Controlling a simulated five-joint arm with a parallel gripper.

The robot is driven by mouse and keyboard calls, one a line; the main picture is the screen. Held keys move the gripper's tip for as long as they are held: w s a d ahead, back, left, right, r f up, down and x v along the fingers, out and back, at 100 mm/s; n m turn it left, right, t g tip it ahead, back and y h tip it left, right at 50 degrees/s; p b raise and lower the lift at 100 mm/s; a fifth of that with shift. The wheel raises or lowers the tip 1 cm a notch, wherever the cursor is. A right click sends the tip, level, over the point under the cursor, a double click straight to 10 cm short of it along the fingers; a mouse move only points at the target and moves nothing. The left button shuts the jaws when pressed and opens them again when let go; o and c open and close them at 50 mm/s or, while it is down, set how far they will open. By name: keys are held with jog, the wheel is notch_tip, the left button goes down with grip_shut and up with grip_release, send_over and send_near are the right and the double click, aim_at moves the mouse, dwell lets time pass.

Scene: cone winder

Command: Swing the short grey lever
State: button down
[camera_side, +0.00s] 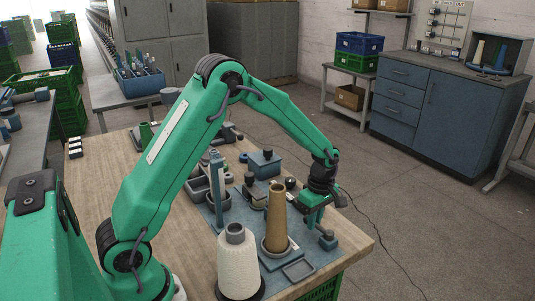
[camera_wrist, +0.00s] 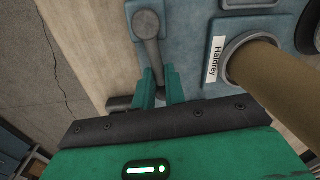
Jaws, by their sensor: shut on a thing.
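The short grey lever (camera_wrist: 153,52) shows in the wrist view, with its round end on a blue block (camera_wrist: 133,14) and its arm running down towards my gripper. My gripper (camera_wrist: 161,84) is shut on the lever, with one green finger on each side of its arm. A dark cylindrical piece shows beside the left finger, partly hidden. In the side view my gripper (camera_side: 311,218) is low at the right part of the blue plate, by the small blue block (camera_side: 328,241). The lever itself is hard to make out there.
A tall brown cone (camera_side: 277,215) stands close to the left of my gripper; it also fills the wrist view's right side (camera_wrist: 275,80). A label (camera_wrist: 215,60) reads "Haldrey". A white yarn cone (camera_side: 238,265) stands in front. The wooden table's right edge (camera_side: 350,218) is near.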

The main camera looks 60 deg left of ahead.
jog(key=shift+s+a+r+n, duration=0.15)
jog(key=shift+a+n, duration=0.1)
jog(key=shift+n, duration=0.05)
jog(key=c, duration=1.6)
grip_release()
jog(key=shift+o, duration=0.7)
jog(key=shift+d, duration=0.1)
jog(key=shift+w+r, duration=0.15)
jog(key=shift+r, duration=1.8)
jog(key=shift+w+r, duration=0.1)
jog(key=shift+r, duration=1.8)
jog(key=shift+r, duration=0.1)
